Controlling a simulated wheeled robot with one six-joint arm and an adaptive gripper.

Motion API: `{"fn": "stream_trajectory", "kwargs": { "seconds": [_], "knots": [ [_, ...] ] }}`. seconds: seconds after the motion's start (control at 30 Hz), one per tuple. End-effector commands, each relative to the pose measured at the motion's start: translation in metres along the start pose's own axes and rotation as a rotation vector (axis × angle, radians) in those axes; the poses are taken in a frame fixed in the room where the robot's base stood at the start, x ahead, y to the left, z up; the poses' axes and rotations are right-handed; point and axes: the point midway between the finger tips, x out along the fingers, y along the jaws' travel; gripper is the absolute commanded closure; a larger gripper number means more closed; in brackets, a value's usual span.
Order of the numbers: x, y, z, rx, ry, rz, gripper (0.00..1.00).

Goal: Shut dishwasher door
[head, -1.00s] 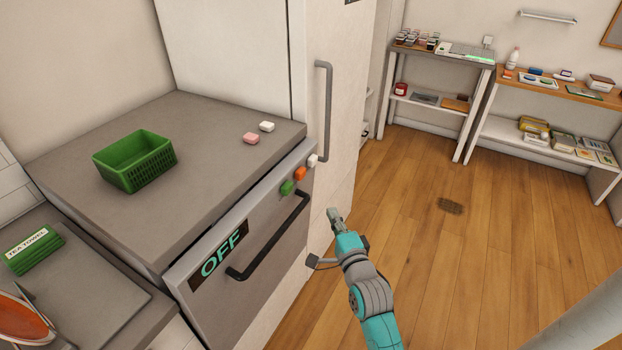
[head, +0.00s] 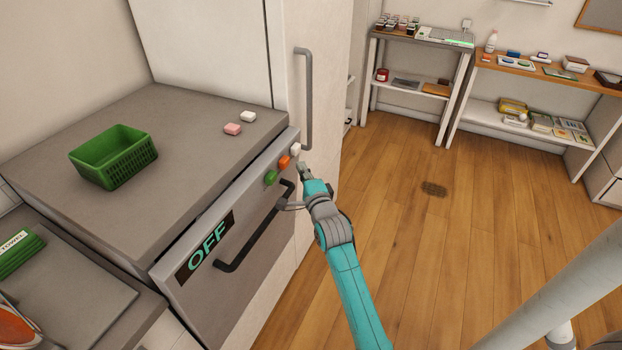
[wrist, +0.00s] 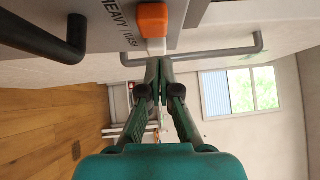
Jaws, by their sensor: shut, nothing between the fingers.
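The dishwasher door (head: 222,285) is a grey front panel with an "OFF" display (head: 206,247), a dark bar handle (head: 255,237), and green, orange and white buttons along its upper right. A dark gap shows between its top edge and the counter, so it stands slightly ajar. My gripper (head: 303,170) is shut and empty at the door's upper right corner, beside the white button (head: 296,149). In the wrist view my shut fingertips (wrist: 154,67) are just below the white button (wrist: 156,47), close to the panel; contact cannot be told.
The grey counter (head: 170,125) carries a green basket (head: 115,160) and pink and white blocks. A tall white cabinet with a grey bar handle (head: 306,100) stands right of the dishwasher. Wooden floor (head: 430,240) is clear to the right; shelves stand at the back.

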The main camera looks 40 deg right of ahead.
Motion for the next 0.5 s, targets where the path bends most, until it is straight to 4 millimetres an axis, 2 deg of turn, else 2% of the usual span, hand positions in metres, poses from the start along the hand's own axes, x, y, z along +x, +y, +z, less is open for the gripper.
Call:
{"fn": "stream_trajectory", "kwargs": {
  "seconds": [0.2, 0.5],
  "knots": [
    [0.014, 0.0, 0.015, -0.001, 0.0, 0.0, 1.0],
    [0.017, 0.0, 0.018, 0.0, 0.001, 0.0, 1.0]
  ]
}}
